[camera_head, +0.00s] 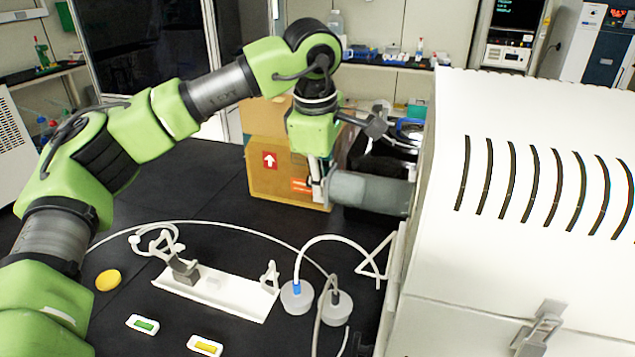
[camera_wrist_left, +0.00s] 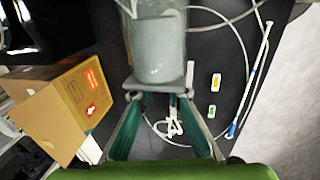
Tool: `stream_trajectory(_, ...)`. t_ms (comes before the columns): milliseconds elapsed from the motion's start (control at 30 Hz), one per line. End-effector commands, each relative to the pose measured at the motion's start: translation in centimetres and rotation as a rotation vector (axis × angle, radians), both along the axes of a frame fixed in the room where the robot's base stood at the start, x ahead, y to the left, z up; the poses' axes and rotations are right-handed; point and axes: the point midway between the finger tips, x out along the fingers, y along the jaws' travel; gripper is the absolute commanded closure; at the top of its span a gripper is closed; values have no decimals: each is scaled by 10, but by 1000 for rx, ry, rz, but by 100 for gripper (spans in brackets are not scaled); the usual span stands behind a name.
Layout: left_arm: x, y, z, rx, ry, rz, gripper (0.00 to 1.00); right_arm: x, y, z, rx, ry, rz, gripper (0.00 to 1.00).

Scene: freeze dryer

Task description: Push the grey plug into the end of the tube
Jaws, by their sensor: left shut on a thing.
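A grey, partly see-through tube (camera_head: 372,192) sticks out sideways from the left side of the white machine. It also shows at the top of the left wrist view (camera_wrist_left: 158,45). My left gripper (camera_head: 322,184) is at the tube's free end, with its fingers shut on the grey plug (camera_wrist_left: 158,86). In the left wrist view the plug is a flat grey piece between the fingertips, lined up with the tube and appearing to meet its end. How deep it sits cannot be told. My right gripper is in neither view.
The white machine (camera_head: 520,190) fills the right side. A cardboard box (camera_head: 270,150) stands behind my left gripper. On the black table lie a white tray (camera_head: 235,295), two grey round pieces with hoses (camera_head: 297,297), a yellow disc (camera_head: 108,280) and small labelled pieces.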

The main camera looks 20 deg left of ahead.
Motion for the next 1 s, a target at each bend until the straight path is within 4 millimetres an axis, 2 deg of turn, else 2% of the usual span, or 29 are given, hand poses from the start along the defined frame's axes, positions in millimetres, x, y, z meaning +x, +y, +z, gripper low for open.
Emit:
stream_trajectory(833, 0, -4, 0, -3, -8, -4, 100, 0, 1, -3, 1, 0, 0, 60)
stream_trajectory(867, 0, -4, 0, -3, -8, -4, 83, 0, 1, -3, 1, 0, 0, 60)
stream_trajectory(900, 0, -4, 0, -3, -8, -4, 73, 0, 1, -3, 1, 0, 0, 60)
stream_trajectory(933, 0, -4, 0, -3, -8, -4, 66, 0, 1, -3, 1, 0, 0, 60)
stream_trajectory(1000, 0, -4, 0, -3, -8, -5, 66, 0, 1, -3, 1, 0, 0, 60)
